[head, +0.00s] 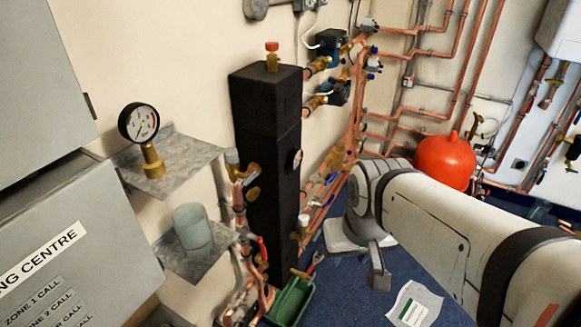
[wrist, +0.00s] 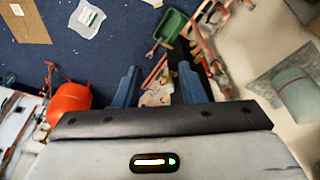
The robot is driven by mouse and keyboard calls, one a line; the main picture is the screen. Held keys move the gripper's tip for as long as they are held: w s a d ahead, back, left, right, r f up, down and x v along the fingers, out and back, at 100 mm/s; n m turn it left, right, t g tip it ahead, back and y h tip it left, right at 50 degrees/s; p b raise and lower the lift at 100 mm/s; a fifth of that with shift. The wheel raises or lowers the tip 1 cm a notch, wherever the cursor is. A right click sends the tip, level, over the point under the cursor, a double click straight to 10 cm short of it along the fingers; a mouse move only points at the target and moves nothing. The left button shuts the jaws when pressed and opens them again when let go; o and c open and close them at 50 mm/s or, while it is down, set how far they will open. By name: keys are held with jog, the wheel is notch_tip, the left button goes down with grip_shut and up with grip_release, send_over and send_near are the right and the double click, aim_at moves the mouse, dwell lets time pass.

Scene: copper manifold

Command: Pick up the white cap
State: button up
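A small pale cap (head: 232,157) tops a brass valve left of the black column. Another small white cap (head: 303,220) sits on a fitting at the column's lower right; I cannot tell which one the task means. My gripper (wrist: 158,84) shows two blue fingers apart in the wrist view, with nothing seen between them. In the head view, my gripper (head: 378,268) hangs right of the column, partly hidden by my arm, apart from both caps. I cannot make out a white cap in the wrist view.
A black column (head: 265,150) stands amid copper pipes. Left are two metal shelves, one with a pressure gauge (head: 139,122), one with a grey-green cup (head: 192,230). A green tray (head: 290,300) and a clear bag (head: 415,305) lie on the blue floor. A red vessel (head: 446,160) stands behind.

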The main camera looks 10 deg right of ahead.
jog(key=shift+o, duration=0.4)
jog(key=shift+a, duration=0.1)
jog(key=o, duration=0.5)
jog(key=w+f+t+b, duration=0.2)
jog(key=w+f+b, duration=0.2)
jog(key=w+f, duration=0.2)
jog(key=w+d+f+t+b, duration=0.1)
jog(key=w+f+t+b, duration=0.2)
jog(key=w+f+b, duration=0.2)
jog(key=w+f+n+t+b, duration=0.1)
jog(key=w+f+b, duration=0.3)
jog(key=w+f, duration=0.4)
jog(key=shift+w+d+f+t+b, duration=0.2)
jog(key=shift+w+t, duration=0.15)
jog(key=shift+w, duration=0.45)
jog(key=shift+w+d+f+t+b, duration=0.15)
jog(key=shift+w+t, duration=0.2)
jog(key=shift+w, duration=0.45)
jog(key=shift+c, duration=0.2)
jog(key=t+y+b, duration=0.2)
jog(key=t+b, duration=0.3)
jog(key=b, duration=0.3)
send_near(305, 222)
jog(key=x, duration=0.2)
jog(key=f+n+t, duration=0.1)
jog(key=shift+y, duration=0.4)
jog(key=shift+b+x, duration=0.45)
jog(key=shift+x, duration=3.7)
